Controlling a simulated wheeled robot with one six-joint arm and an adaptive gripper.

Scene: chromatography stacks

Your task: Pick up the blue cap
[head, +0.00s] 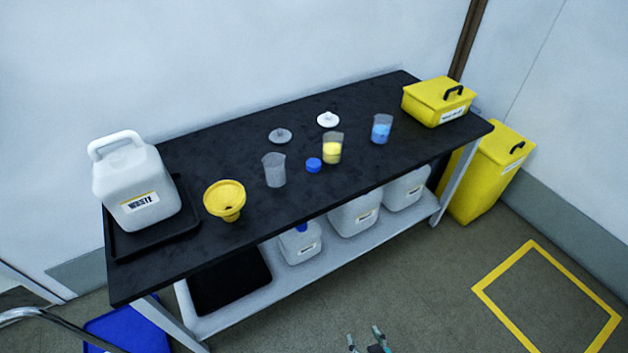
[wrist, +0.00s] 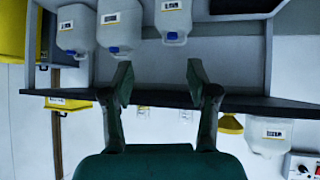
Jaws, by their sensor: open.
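The blue cap (head: 314,165) lies on the black tabletop (head: 225,142) in the head view, between a clear empty beaker (head: 274,170) and a beaker of yellow liquid (head: 332,149). It stands apart from both. My gripper (head: 366,340) shows at the bottom edge of the head view, in front of the table and well away from the cap. In the wrist view my gripper (wrist: 160,82) has its two fingers spread with nothing between them. That view looks upside down, and I cannot make out the loose cap there.
A yellow funnel (head: 225,199) and a white waste jug (head: 135,180) on a black tray (head: 121,245) stand at left. A blue-liquid beaker (head: 381,129) and yellow box (head: 437,102) stand at right. Floor in front is clear.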

